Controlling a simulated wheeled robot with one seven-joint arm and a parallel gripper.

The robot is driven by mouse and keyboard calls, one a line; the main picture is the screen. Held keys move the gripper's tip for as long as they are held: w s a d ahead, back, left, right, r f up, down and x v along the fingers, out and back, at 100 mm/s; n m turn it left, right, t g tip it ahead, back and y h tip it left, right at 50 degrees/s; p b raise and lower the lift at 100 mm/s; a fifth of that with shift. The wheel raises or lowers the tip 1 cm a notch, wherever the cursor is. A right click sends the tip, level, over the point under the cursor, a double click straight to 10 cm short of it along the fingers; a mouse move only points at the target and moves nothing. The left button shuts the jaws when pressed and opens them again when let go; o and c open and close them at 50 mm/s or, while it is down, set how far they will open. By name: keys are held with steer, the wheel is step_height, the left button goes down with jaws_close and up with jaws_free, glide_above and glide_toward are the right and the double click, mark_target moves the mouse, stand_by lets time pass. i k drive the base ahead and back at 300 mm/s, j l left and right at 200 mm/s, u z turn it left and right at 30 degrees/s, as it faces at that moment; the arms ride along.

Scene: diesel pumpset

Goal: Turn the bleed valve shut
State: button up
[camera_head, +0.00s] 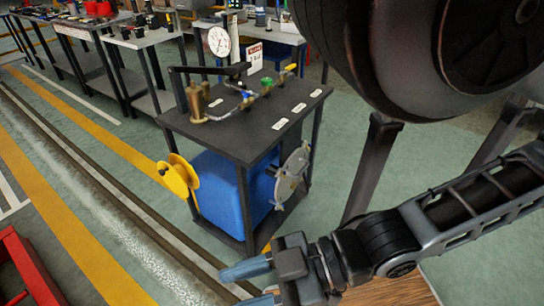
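A dark-topped stand (240,135) holds a short pipe run with three small valves. One has a blue handle (246,94), one a green handle (266,83) and one a yellow handle (290,68). White label plates (281,123) lie on the top in front of them, too small to read. I cannot tell which valve is the bleed valve, nor how far any is turned. My gripper (254,284) is at the bottom of the view, below and well apart from the stand top. Its blue-grey fingers are apart with nothing seen between them; the lower one is cut off by the frame edge.
A brass pump (196,102) with a dark lever, a round gauge (219,41) and a sign (254,58) share the stand. A yellow wheel (179,177), grey disc (292,175) and blue tank (233,190) are lower. A large dark cylinder (410,60) hangs over the right side.

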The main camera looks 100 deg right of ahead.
mark_target(265, 80)
steer(key=z, duration=2.1)
steer(key=i+j+z, duration=0.15)
steer(key=j+z, duration=0.3)
steer(key=j, duration=0.3)
steer(key=j+z, duration=0.45)
steer(key=j, duration=0.25)
